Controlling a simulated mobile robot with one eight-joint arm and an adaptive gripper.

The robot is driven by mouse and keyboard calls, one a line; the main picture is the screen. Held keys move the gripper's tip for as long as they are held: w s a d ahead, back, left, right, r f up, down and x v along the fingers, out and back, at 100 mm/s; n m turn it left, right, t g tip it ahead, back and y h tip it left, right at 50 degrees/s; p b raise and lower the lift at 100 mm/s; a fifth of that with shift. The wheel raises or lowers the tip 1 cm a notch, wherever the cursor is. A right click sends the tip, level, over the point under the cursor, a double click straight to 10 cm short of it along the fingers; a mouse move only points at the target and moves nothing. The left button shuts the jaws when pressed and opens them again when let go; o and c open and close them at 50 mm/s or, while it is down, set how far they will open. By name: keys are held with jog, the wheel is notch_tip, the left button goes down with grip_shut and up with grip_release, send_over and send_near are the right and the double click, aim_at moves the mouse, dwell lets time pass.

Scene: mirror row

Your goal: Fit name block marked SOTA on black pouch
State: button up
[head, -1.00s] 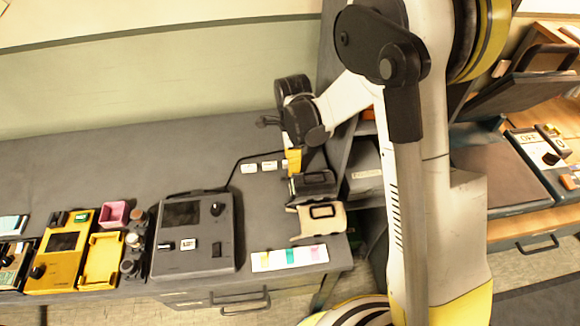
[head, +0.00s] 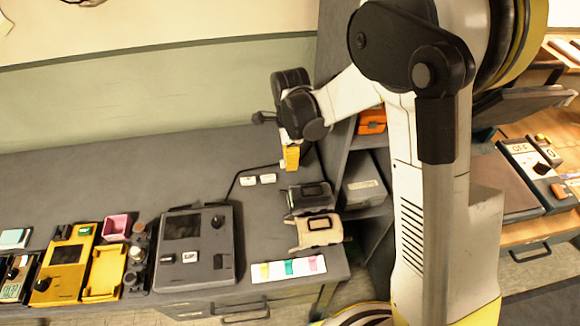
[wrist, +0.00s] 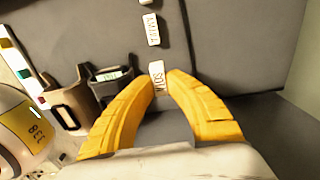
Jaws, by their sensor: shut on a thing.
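The white name block marked SOTA (wrist: 157,72) is between the tips of my gripper (wrist: 162,80) in the wrist view. My gripper (head: 288,162), with yellow fingers, is shut on it; in the head view they seem to be a little above the table. The black pouch (head: 296,202) lies on the table below and slightly right of my gripper in the head view. In the wrist view the black pouch (wrist: 98,86) is left of the fingers, apart from them, with a pale greenish patch near its top.
A beige pouch (head: 303,238) lies in front of the black one. Two other white name blocks (head: 248,181) (head: 267,179) lie left of my gripper. A strip with coloured tabs (head: 270,272) is near the front edge. A shelf unit (head: 370,160) stands right. The back of the table is clear.

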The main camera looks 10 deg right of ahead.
jog(key=r, duration=0.3)
jog(key=shift+s+d+r+p, duration=0.1)
jog(key=shift+s+d+p, duration=0.1)
jog(key=shift+p, duration=0.2)
jog(key=s+d, duration=0.1)
jog(key=s, duration=0.1)
jog(key=r, duration=0.2)
send_over(314, 191)
jog(key=shift+f, duration=0.2)
jog(key=shift+f+b, duration=0.2)
jog(key=shift+b, duration=0.1)
jog(key=shift+f+b, duration=1.55)
jog(key=shift+f, duration=0.55)
jog(key=shift+f+b, duration=0.55)
jog(key=shift+b, duration=0.05)
jog(key=o, duration=0.8)
